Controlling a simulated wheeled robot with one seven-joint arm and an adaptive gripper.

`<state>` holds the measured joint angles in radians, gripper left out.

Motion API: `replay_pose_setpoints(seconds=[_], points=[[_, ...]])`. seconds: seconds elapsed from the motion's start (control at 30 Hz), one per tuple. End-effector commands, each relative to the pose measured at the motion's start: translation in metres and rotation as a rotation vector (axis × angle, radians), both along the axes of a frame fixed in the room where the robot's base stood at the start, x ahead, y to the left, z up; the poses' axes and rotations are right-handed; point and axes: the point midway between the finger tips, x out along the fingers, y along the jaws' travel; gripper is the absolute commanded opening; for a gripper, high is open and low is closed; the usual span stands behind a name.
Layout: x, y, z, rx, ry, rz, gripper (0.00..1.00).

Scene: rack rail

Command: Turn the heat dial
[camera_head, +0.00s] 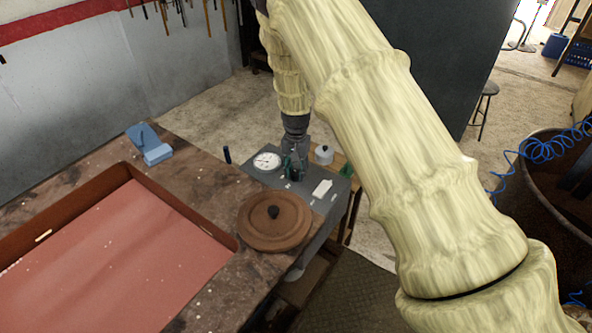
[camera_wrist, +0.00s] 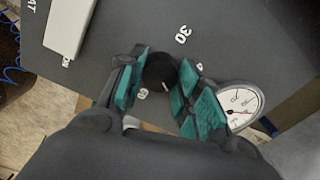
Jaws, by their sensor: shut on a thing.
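The heat dial (camera_wrist: 160,72) is a round black knob on a dark grey panel (camera_wrist: 120,30), with white numbers around it, one reading 30. My gripper (camera_wrist: 160,88) has green-padded fingers on both sides of the knob and is shut on it. In the head view my gripper (camera_head: 295,165) points down at the grey panel, beside the white gauge; there the knob is hidden by the fingers. A pale pointer mark shows on the knob's lower edge in the wrist view.
A white gauge (camera_head: 267,161) with a red needle and a white block (camera_head: 322,188) share the panel. A round brown lid (camera_head: 274,221) with a black knob stands in front. A red-lined tray (camera_head: 120,250) and a blue object (camera_head: 150,144) are on the bench at left.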

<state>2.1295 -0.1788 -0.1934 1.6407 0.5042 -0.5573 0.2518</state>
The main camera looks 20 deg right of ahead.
Motion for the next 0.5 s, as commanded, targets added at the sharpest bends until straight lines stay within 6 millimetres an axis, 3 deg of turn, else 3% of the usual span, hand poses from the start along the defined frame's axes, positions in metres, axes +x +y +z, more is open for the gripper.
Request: replay_pose_setpoints(seconds=[0.4, 0.43, 0.5], points=[[-0.0010, 0.0001, -0.0015, 0.000, 0.002, -0.005, 0.10], [-0.0011, 0.0002, -0.0015, 0.000, 0.002, -0.005, 0.40], [-0.0010, 0.0001, -0.0014, 0.000, 0.002, -0.005, 0.52]])
